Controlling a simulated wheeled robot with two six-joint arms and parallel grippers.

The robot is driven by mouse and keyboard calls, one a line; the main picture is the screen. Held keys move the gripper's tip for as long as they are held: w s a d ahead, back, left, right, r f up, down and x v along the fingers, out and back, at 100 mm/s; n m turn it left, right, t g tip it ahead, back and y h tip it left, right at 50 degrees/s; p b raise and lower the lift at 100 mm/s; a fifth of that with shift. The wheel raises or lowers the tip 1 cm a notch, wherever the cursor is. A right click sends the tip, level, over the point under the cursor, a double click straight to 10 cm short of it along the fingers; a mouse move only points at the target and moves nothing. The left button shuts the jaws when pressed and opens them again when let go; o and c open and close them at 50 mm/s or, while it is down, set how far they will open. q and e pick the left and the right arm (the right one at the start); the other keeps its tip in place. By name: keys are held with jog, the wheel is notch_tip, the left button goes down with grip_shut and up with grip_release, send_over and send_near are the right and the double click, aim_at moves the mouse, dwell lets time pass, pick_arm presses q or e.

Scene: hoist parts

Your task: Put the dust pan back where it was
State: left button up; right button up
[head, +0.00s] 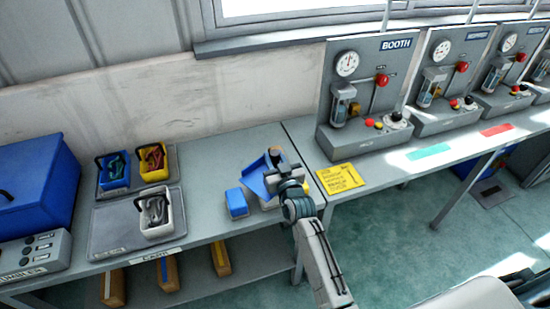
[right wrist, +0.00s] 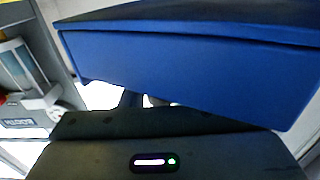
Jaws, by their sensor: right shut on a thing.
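The blue dust pan (head: 257,180) is in my right gripper (head: 279,172), over the right end of the left bench (head: 205,220). In the right wrist view the blue dust pan (right wrist: 190,62) fills most of the upper picture, close in front of the camera. The fingers of my right gripper are mostly hidden there behind its dark body (right wrist: 160,125). I cannot tell from the head view whether the dust pan touches the bench. My left gripper is not in view.
A small blue block (head: 237,203) stands beside the dust pan. Trays with blue, yellow (head: 153,162) and white bins (head: 158,214) stand left, near a big blue box (head: 38,185). A yellow sign (head: 340,178) and BOOTH panel (head: 365,95) are right. Bench space between trays and block is clear.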

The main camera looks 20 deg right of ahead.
jog(key=shift+f, duration=0.15)
jog(key=shift+f+b, duration=0.5)
jog(key=shift+b, duration=0.15)
jog(key=o, duration=1)
jog(key=shift+o, duration=0.2)
